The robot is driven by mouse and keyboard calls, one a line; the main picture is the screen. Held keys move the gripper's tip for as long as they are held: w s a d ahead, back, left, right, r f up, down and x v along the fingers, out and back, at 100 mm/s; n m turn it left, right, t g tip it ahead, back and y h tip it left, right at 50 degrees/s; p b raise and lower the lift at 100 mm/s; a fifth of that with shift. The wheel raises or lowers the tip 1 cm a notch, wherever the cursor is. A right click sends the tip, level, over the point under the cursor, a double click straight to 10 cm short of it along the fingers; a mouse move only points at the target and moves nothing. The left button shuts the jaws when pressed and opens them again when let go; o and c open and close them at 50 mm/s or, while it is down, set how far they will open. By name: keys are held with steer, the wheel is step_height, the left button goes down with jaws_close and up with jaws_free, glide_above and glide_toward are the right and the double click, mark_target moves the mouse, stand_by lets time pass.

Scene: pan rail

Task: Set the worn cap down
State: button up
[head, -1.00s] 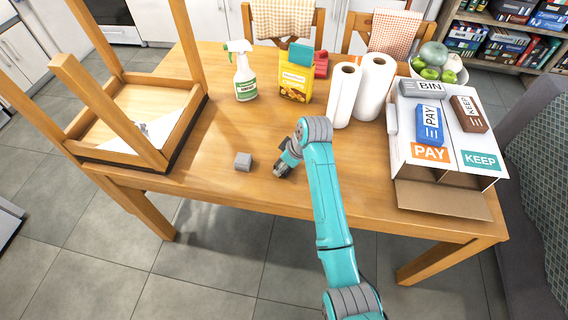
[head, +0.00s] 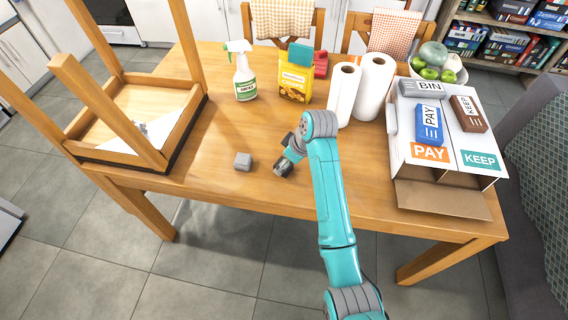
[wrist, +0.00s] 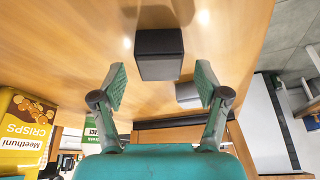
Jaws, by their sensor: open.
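My gripper (head: 283,168) is low over the middle of the table. In the wrist view its two green fingers (wrist: 160,84) are spread apart. A dark grey block-like cap (wrist: 158,54) sits just beyond the fingertips, between their lines, with a gap on each side. A lighter grey block (wrist: 187,93) shows past it, partly covered. The head view shows one grey block (head: 243,161) on the table, left of my gripper and apart from it. In that view, the cap at my fingertips is hard to make out. No label shows which cap is worn.
An upturned wooden stool (head: 186,130) stands on the table's left. A spray bottle (head: 245,78), crisps box (head: 295,82) and paper rolls (head: 343,95) stand behind. A sorting carton (head: 478,143) with PAY and KEEP labels is at right. The table's front middle is clear.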

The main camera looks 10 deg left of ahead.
steer(key=v, duration=0.9)
steer(key=shift+r, duration=0.2)
steer(key=shift+s, duration=0.15)
